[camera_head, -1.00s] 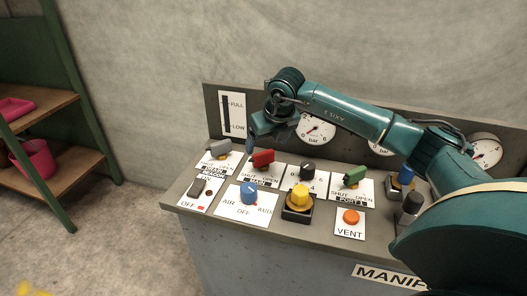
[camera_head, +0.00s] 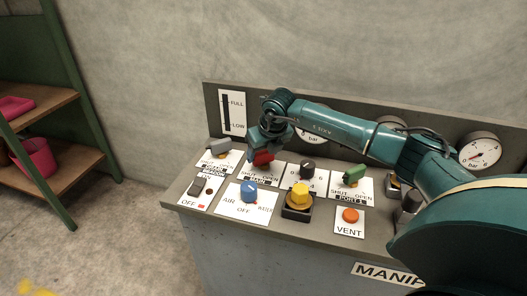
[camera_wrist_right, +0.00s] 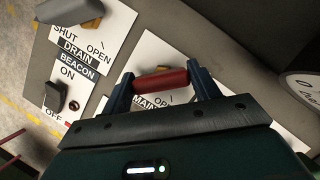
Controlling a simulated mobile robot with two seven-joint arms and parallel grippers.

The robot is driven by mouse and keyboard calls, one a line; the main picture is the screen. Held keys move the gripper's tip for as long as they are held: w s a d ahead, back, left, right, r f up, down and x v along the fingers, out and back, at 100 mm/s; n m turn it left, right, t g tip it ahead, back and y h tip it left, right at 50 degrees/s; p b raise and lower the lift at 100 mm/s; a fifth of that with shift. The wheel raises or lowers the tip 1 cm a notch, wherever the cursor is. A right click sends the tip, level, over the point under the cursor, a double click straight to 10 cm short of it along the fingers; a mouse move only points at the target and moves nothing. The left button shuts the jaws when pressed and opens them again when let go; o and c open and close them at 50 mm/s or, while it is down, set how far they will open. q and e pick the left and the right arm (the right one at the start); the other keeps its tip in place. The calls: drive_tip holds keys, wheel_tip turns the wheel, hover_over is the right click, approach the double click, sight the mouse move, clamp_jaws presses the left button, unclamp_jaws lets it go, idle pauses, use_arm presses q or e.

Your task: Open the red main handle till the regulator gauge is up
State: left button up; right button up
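The red main handle (camera_head: 263,158) is on the sloping panel, on a plate marked SHUT and OPEN. It also shows in the right wrist view (camera_wrist_right: 160,81), running across the gap between the fingers. My right gripper (camera_head: 262,150) is over the handle, with one finger at each end of it. The fingers are wide apart; whether they touch the handle is hard to tell. A round bar gauge (camera_head: 312,134) on the back board is partly hidden by my right arm, its needle unclear. Another gauge (camera_head: 480,153) stands at the right. My left gripper is out of view.
Close by are a grey drain handle (camera_head: 219,146), a black knob (camera_head: 307,164), a green handle (camera_head: 354,173), a blue selector (camera_head: 249,191), a yellow knob (camera_head: 300,194) and an orange vent button (camera_head: 350,216). A green shelf (camera_head: 75,110) stands at left.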

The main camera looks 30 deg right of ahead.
drive_tip(key=c, duration=0.5)
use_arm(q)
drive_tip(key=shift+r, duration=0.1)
